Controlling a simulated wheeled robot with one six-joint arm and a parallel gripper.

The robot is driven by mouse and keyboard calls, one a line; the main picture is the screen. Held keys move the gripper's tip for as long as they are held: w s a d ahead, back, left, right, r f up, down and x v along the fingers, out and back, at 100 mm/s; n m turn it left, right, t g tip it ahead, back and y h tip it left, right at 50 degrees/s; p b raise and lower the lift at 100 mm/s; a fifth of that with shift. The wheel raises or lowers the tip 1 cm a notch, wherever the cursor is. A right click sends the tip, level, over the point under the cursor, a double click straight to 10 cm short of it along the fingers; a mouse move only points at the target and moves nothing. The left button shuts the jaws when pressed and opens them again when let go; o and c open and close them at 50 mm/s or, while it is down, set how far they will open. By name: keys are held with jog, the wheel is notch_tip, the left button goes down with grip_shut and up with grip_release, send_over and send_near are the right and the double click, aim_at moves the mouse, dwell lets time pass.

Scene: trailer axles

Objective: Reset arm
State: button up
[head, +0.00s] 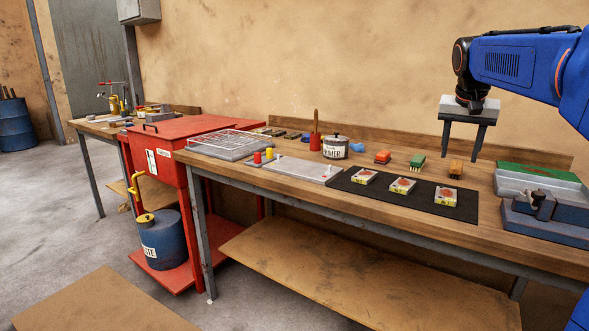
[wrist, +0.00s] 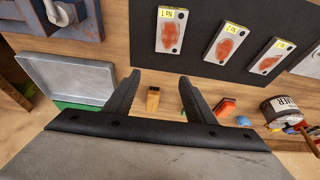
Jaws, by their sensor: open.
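My gripper (head: 463,138) hangs from my blue arm above the right part of the workbench (head: 300,199), fingers pointing down. It is open and empty, well clear of the bench top. In the wrist view the two fingers of my gripper (wrist: 157,95) stand apart, with a small orange-brown block (wrist: 153,102) on the bench seen between them. That orange-brown block also shows in the head view (head: 455,169), below the gripper.
A black mat (head: 350,188) carries three plates with orange patches. A green block (head: 417,160), a red block (head: 382,157) and a primer can (head: 335,148) stand behind it. A grey tray (head: 540,184) and a vise (head: 545,208) are at the right. A red cart (head: 180,130) stands left.

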jog(key=s+a+f+n, duration=0.1)
jog(key=s+a+f, duration=0.2)
jog(key=s, duration=0.2)
jog(key=s+a+f+n+y, duration=0.1)
jog(key=s+a+f, duration=0.2)
jog(key=s, duration=0.3)
jog(key=s+a+f+n, duration=0.1)
jog(key=s+a+f, duration=0.15)
jog(key=s, duration=0.25)
jog(key=s+a+f+n, duration=0.1)
jog(key=s+a+f, duration=0.2)
jog(key=s+f, duration=0.6)
jog(key=s+a+f+n+t+y, duration=0.1)
jog(key=s+a+f+n, duration=0.1)
jog(key=s+f, duration=0.7)
jog(key=shift+s+a+n, duration=0.3)
jog(key=shift+s+a, duration=0.2)
jog(key=shift+a, duration=0.4)
jog(key=shift+r, duration=0.1)
